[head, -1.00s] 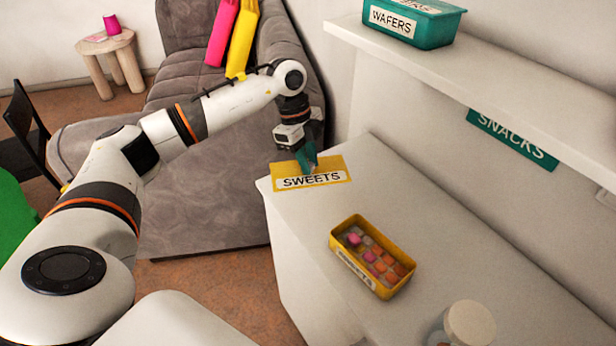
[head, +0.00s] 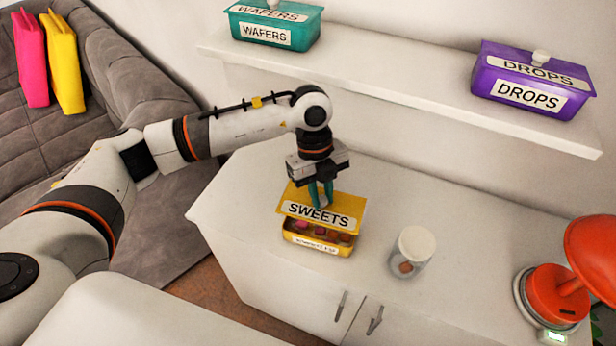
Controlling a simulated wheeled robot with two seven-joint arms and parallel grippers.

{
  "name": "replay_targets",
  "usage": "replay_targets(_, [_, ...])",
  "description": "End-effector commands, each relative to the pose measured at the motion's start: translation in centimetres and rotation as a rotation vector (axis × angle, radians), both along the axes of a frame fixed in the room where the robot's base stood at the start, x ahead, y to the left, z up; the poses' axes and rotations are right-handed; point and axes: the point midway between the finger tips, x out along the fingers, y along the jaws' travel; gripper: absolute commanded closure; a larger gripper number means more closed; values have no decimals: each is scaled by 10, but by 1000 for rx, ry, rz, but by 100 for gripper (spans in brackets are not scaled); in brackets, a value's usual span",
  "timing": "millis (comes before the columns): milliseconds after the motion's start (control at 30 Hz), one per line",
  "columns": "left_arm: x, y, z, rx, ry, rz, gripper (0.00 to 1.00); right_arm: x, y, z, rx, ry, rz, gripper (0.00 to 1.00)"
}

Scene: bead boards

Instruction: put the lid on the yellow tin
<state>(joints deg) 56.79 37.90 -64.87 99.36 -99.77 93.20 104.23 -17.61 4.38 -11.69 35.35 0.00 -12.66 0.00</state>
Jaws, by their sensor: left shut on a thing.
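The yellow tin (head: 312,245) stands on the white cabinet top, with pink, orange and brown sweets showing along its front opening. The yellow lid (head: 346,202), labelled SWEETS, is over the tin, tilted, with a gap at the front between lid and tin. I cannot tell whether its back edge touches the tin. My left gripper (head: 321,197) is shut on the lid's top from above. My right gripper is not in view.
A jar with a white lid (head: 417,243) stands right of the tin. A teal WAFERS tin (head: 310,34) and a purple DROPS tin (head: 530,75) sit on the shelf (head: 400,95) above. The cabinet top (head: 235,205) left of the tin is clear.

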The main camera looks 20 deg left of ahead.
Motion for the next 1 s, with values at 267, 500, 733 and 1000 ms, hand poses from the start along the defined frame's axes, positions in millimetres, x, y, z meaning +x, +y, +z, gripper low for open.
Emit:
replay_targets(267, [0, 0, -19, 1, 1, 1, 100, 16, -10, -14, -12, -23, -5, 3])
replay_targets(500, [0, 0, -43, 0, 0, 2, 100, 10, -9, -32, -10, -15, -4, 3])
replay_targets(733, [0, 0, -61, 1, 1, 3, 100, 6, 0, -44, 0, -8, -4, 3])
replay_targets(1000, [0, 0, -64, 0, 0, 2, 100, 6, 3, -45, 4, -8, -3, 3])
